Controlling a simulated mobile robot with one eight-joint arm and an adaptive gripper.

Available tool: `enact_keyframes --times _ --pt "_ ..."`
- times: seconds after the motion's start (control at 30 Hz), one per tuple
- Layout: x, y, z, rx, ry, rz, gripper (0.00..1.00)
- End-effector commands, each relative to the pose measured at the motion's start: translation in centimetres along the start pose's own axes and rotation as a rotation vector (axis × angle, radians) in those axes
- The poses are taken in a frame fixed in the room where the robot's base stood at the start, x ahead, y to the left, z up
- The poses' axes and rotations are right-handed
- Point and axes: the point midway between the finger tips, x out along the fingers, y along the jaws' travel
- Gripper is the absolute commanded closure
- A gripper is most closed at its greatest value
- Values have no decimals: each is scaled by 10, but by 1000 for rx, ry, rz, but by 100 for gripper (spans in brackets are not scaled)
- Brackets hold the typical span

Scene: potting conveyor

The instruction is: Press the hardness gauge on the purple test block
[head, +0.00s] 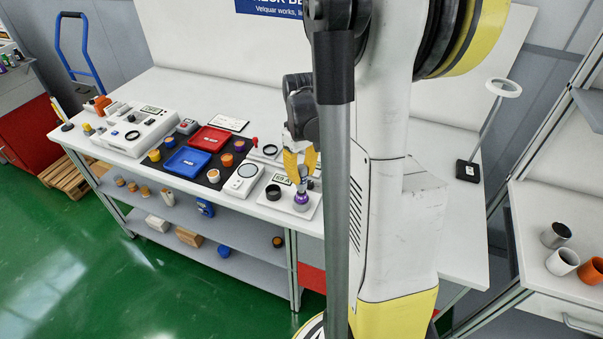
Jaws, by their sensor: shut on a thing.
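My gripper (301,168) has yellow fingers and points down over the right part of the bench. It is shut on the hardness gauge (303,184), a slim grey tool held upright between the fingertips. The purple test block (301,199) is small and stands on a pale square plate (307,212) directly below the gauge. The gauge's lower end appears to meet the top of the block, but I cannot tell whether they touch. The fingers hide the upper part of the gauge.
A small display (283,178) and a black ring (273,192) are just left of the block. A white dial device (243,177), blue tray (187,162) and red tray (209,139) lie further left. A lamp (483,135) stands right. My arm hides the bench's middle right.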

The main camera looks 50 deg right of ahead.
Motion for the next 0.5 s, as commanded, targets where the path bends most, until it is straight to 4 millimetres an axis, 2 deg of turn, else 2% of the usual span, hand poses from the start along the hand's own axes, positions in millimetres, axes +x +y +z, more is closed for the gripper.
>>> enact_keyframes --times 0.5 --pt "3 0 0 0 0 0 100"
